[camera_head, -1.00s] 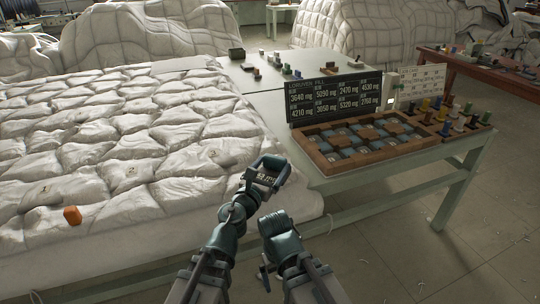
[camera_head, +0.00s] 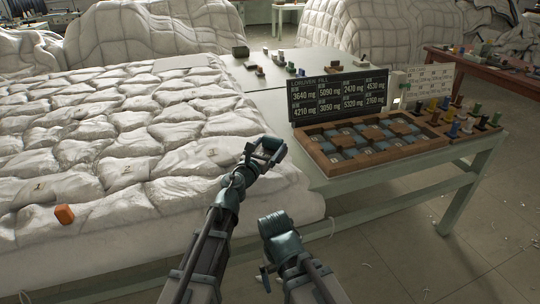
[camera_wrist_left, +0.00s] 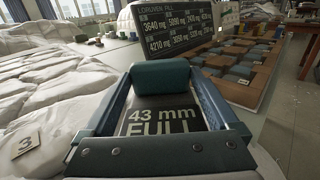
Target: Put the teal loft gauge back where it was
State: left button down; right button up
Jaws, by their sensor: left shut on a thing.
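My left gripper (camera_head: 266,150) is shut on the teal loft gauge and holds it in the air between the edge of the white quilted duvet (camera_head: 150,135) and the wooden tray (camera_head: 318,158). In the left wrist view the teal loft gauge (camera_wrist_left: 164,100) sits between the two fingers, with a dark label reading "43 mm FULL" and a dark teal block at its far end. The right arm is folded low in the middle of the head view; I cannot make out its gripper's jaws.
A black board (camera_head: 337,95) listing mg weights stands behind the tray on a pale table (camera_head: 475,165). Several coloured pegs (camera_head: 460,118) stand at the tray's right end. An orange block (camera_head: 64,214) lies on the duvet's near left. The floor at right is mostly clear.

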pick_arm(q)
jog(key=shift+f+b, duration=0.85)
jog(key=shift+f, duration=0.4)
jog(key=shift+f, duration=0.15)
grip_release()
jog(key=shift+r, duration=0.25)
jog(key=v, duration=1.2)
jog(key=shift+f, duration=0.15)
